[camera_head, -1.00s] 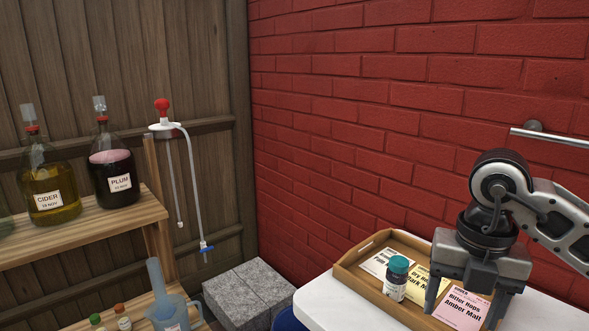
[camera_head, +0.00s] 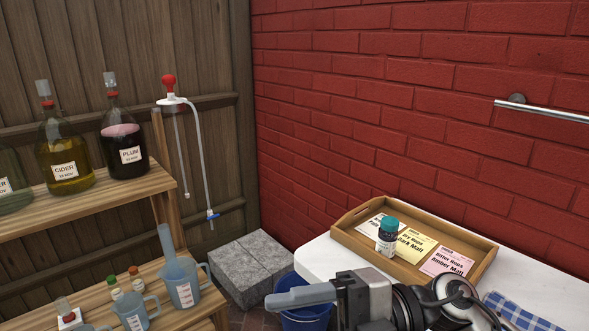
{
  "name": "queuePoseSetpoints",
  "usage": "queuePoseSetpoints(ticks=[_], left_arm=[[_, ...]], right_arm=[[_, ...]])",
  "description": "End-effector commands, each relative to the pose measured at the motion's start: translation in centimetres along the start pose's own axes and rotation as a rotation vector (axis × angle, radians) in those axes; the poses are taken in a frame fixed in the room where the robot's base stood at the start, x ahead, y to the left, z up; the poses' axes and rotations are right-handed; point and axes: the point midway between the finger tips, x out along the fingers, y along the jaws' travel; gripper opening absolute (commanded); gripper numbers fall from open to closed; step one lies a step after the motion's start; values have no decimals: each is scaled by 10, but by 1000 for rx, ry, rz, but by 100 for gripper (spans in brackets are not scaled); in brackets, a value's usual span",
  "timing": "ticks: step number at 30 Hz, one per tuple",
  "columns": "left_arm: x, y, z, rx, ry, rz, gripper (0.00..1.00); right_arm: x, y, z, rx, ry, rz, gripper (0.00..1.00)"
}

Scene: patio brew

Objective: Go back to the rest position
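My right gripper (camera_head: 301,295) is low in the picture, in front of the white table, with its fingers pointing left. I see it from the side, so I cannot tell whether the fingers are apart. No held object shows at it. My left gripper is not in view. The wooden tray (camera_head: 345,231) lies on the white table (camera_head: 318,262), behind and to the right of the gripper. A dark bottle with a teal cap (camera_head: 387,240) stands upright in it, among paper packets, including a yellow one (camera_head: 413,243) and a pink one (camera_head: 447,262).
A blue bucket (camera_head: 306,318) stands beside the table, partly behind my gripper. Grey stone blocks (camera_head: 247,263) lie in the corner. Wooden shelves (camera_head: 95,211) at left hold large bottles and jugs. A checked cloth (camera_head: 515,312) lies at the table's right. A metal rail (camera_head: 545,110) is on the brick wall.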

Motion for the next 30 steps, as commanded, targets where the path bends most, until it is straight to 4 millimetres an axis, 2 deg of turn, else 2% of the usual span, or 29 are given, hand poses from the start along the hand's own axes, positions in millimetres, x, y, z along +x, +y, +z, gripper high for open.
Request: queuePoseSetpoints(ticks=[1, 2, 3, 5, 8, 10, 11, 12, 15, 18, 19, 21, 24, 30], left_arm=[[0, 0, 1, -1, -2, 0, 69], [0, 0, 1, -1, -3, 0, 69], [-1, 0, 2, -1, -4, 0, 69], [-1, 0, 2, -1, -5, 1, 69], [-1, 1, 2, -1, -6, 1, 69], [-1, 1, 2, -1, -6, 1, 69], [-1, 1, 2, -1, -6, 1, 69], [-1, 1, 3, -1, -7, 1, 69], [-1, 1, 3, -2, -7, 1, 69], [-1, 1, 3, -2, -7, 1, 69], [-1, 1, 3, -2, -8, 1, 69], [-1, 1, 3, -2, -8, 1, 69], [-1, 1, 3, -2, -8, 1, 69], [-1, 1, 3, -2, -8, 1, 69]], right_arm=[[3, 12, 1, 58, -21, 221, 67], [-1, 20, 5, 93, -51, 345, 67], [-10, 28, 14, 148, -107, 502, 67], [-30, 28, 32, 249, -222, 714, 67], [-74, -4, 66, 474, -477, 996, 67], [-102, -48, 84, 653, -671, 1117, 67], [-111, -68, 88, 725, -747, 1148, 67], [-121, -96, 91, 824, -840, 1177, 67], [-135, -163, 86, 1049, -1034, 1195, 67], [-138, -215, 73, 1228, -1164, 1172, 67], [-137, -227, 69, 1272, -1191, 1163, 67], [-136, -248, 60, 1350, -1239, 1141, 67], [-135, -264, 52, 1413, -1274, 1119, 67], [-134, -268, 51, 1429, -1282, 1113, 67]])
